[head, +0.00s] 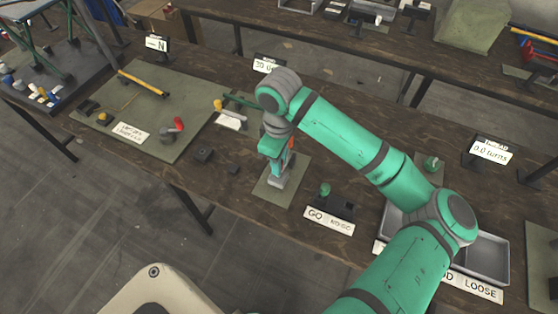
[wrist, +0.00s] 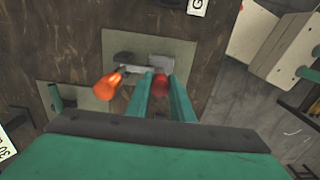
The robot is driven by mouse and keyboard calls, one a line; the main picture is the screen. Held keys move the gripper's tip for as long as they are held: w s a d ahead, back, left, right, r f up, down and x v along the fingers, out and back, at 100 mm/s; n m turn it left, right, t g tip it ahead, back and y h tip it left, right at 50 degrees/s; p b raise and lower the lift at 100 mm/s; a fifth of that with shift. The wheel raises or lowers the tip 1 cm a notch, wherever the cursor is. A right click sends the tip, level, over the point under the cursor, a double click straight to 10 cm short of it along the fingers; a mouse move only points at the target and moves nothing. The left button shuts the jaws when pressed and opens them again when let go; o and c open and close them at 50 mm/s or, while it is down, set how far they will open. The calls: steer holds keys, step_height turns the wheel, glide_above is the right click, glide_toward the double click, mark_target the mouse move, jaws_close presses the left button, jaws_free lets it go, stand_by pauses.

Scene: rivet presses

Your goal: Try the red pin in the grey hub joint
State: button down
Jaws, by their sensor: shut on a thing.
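The red pin (wrist: 160,86) shows between the two fingers of my gripper (wrist: 160,78) in the wrist view, and the gripper is shut on it. The grey hub joint (wrist: 128,67) lies on a green mat just beyond the fingertips. An orange-handled part (wrist: 110,86) stands beside the fingers on the left. In the head view my gripper (head: 277,160) points down over the grey joint (head: 276,182), with a bit of orange showing beside it. My fingers hide the pin's lower end; I cannot tell whether it sits in the joint.
A GO/NOGO gauge block (head: 330,208) stands just right of the joint's mat (head: 266,191). Grey sorting trays (head: 488,258) lie further right, partly behind my arm. A larger green mat (head: 150,95) at left holds a red part (head: 178,124) and a yellow rod.

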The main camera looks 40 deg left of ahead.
steer(key=shift+r, duration=0.1)
steer(key=shift+r, duration=2.95)
